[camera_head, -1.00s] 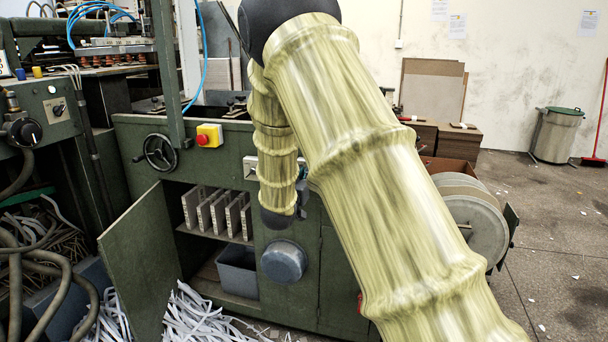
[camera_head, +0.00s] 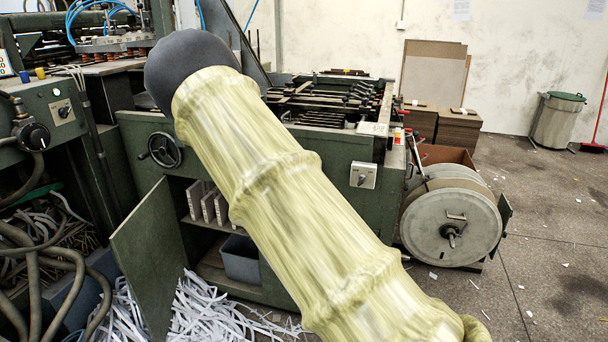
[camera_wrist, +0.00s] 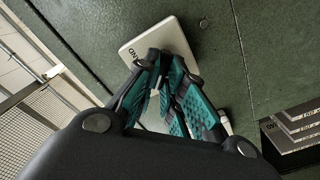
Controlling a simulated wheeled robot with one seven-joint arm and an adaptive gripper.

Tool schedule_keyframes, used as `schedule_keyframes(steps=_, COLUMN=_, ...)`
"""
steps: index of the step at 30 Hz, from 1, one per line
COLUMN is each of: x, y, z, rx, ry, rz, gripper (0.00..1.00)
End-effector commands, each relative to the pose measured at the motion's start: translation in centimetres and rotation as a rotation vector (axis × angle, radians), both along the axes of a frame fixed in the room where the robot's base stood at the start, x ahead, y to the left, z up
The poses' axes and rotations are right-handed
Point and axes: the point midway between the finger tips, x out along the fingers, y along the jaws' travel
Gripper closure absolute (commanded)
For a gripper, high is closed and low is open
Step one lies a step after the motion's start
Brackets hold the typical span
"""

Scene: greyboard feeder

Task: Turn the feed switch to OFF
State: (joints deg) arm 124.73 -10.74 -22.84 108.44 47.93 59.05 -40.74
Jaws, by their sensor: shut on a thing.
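In the wrist view a pale switch plate (camera_wrist: 172,35) with partly readable dark lettering is fixed to a green machine panel. My gripper (camera_wrist: 165,75), with teal-padded dark fingers, lies in front of this plate. Its fingers are shut on the feed switch's knob, which they hide; its pointing direction cannot be told. In the head view my arm covers the gripper and this plate. Another switch plate with a dark knob (camera_head: 362,176) shows uncovered on the machine's front, right of my arm.
A left control panel carries a knob (camera_head: 63,110). A handwheel (camera_head: 161,150) sits left of my arm. An open cabinet door (camera_head: 150,260) sticks out below, beside paper strips (camera_head: 215,312). A large reel (camera_head: 450,228) stands right; floor beyond it is mostly clear.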

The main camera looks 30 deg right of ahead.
Motion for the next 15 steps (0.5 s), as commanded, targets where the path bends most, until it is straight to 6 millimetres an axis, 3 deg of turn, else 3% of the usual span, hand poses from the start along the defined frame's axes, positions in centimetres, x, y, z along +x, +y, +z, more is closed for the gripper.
schedule_keyframes(steps=15, x=0.06, y=0.08, z=0.0, rx=-0.025, ry=0.028, rz=0.002, gripper=1.0)
